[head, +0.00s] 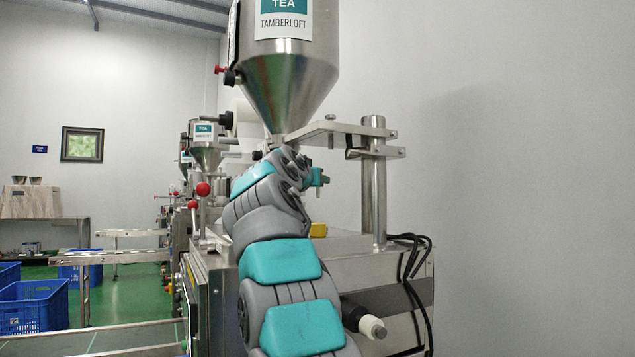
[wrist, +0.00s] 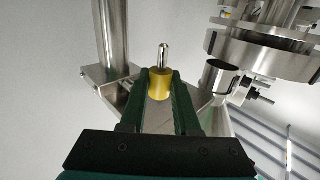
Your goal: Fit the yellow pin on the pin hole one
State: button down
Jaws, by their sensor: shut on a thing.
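In the wrist view, my gripper (wrist: 160,88) is shut on the yellow pin (wrist: 160,85). The pin has a yellow body between the two dark green fingers, and a shiny metal tip sticks out beyond them. In the head view, my grey and teal arm reaches up in front of the packing machine and hides most of the gripper. I cannot make out pin hole one in either view.
The steel hopper (head: 290,75) hangs above my arm. A steel post (head: 373,185) with a bracket stands at the right; a post also shows in the wrist view (wrist: 110,35). A short steel tube (wrist: 219,76) is to the right of the pin. Black cables (head: 412,260) hang at the machine's right.

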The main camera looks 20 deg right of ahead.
jog(key=b, duration=0.4)
send_over(317, 225)
jog(key=w, duration=0.1)
jog(key=shift+w+d+f, duration=0.1)
jog(key=shift+d+f, duration=0.05)
jog(key=shift+f, duration=1.05)
jog(key=shift+w+d+f, duration=0.1)
jog(key=shift+d+f, duration=0.05)
jog(key=shift+f, duration=1)
jog(key=shift+f+b, duration=2.05)
jog(key=shift+b, duration=0.35)
jog(key=c, duration=0.6)
grip_release()
jog(key=shift+o, duration=0.2)
jog(key=shift+s, duration=0.1)
jog(key=b+v, duration=0.3)
jog(key=v, duration=0.4)
jog(key=shift+s+a, duration=0.25)
